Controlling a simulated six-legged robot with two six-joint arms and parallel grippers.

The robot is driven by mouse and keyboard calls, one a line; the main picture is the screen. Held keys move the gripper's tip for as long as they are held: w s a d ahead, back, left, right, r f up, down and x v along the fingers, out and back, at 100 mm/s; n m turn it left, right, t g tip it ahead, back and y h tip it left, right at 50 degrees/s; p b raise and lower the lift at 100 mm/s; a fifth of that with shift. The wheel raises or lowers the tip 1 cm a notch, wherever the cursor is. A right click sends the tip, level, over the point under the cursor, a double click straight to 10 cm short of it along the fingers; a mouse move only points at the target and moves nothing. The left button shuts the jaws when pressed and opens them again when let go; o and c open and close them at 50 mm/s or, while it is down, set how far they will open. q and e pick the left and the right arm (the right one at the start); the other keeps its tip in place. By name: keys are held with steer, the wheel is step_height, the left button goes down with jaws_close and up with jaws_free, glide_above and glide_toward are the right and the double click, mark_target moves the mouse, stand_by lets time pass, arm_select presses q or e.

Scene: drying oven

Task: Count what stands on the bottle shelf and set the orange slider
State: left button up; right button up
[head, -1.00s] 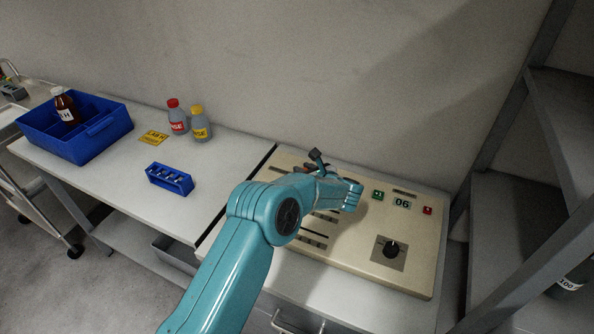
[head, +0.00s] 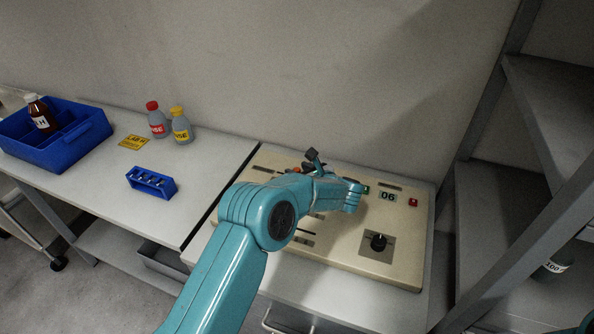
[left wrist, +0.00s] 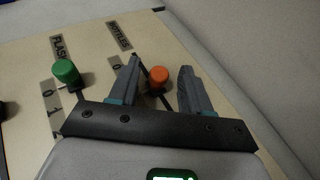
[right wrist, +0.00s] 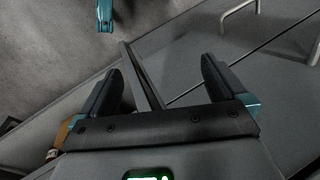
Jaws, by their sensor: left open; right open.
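The orange slider knob (left wrist: 159,75) shows in the left wrist view, by the label BOTTLES (left wrist: 118,33). My left gripper (left wrist: 156,78) is open, with one finger on each side of the knob. I cannot tell whether either finger touches it. In the head view, my left gripper (head: 314,160) is over the far side of the beige control panel (head: 330,255), and my arm hides part of the panel. A grey shelf rack (head: 505,205) on the right holds a bottle labelled 100 (head: 552,268), partly cut off. My right gripper (right wrist: 162,78) is open and empty.
A green knob (left wrist: 66,71) sits left of the orange one. The panel has a display reading 06 (head: 388,196), a red button (head: 413,202) and a black dial (head: 378,242). A blue tray (head: 60,150), blue rack (head: 152,181) and two rinse bottles (head: 157,122) stand left.

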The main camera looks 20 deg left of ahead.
arm_select(q)
steer(key=b+v, duration=0.2)
steer(key=v, duration=1.3)
steer(key=shift+f, duration=0.15)
